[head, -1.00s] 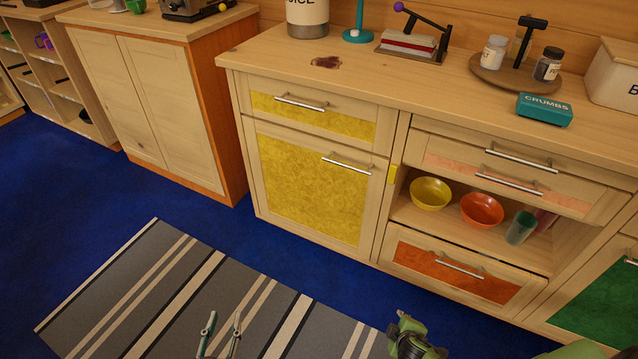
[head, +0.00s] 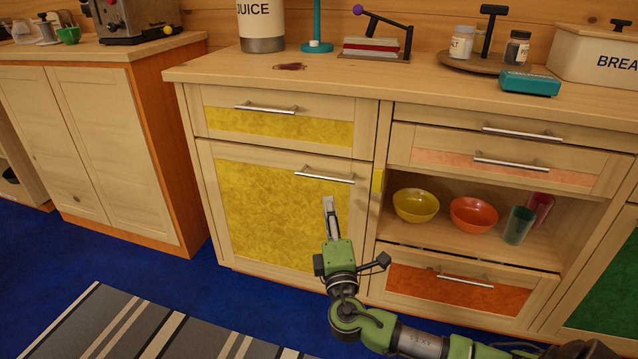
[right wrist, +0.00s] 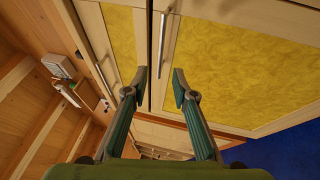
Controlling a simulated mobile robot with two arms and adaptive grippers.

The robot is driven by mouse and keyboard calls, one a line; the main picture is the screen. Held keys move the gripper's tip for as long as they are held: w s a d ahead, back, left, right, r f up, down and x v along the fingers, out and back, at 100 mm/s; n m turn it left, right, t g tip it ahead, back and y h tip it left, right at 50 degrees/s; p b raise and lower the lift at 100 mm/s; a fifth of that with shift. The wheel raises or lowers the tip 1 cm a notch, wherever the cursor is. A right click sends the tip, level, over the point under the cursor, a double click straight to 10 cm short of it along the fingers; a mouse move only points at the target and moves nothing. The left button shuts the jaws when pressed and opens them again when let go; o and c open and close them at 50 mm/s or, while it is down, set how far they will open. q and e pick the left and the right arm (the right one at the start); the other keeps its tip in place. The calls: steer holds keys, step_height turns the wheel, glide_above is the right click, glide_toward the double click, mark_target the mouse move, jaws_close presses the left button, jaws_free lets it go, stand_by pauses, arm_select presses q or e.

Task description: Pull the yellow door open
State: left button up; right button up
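The yellow door (head: 262,215) is the cabinet's lower left front, with a pale wood frame and a yellow panel. It is closed. Its silver bar handle (head: 324,174) lies level near the top right corner. My right gripper (head: 328,203) is in front of the door, its fingers pointing up towards the handle from just below. In the right wrist view the gripper (right wrist: 160,76) is open and empty, and the handle (right wrist: 163,42) lies beyond the gap between the fingertips, not between the fingers. My left gripper is out of view.
A yellow-fronted drawer (head: 278,122) with its own handle is above the door. An open shelf right of it holds a yellow bowl (head: 415,205), an orange bowl (head: 473,214) and cups. Blue floor and a striped rug (head: 150,325) lie in front.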

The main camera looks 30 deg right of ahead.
mark_target(324, 178)
steer(key=b+x, duration=0.2)
steer(key=x, duration=1)
steer(key=shift+w+f, duration=0.1)
jaws_close()
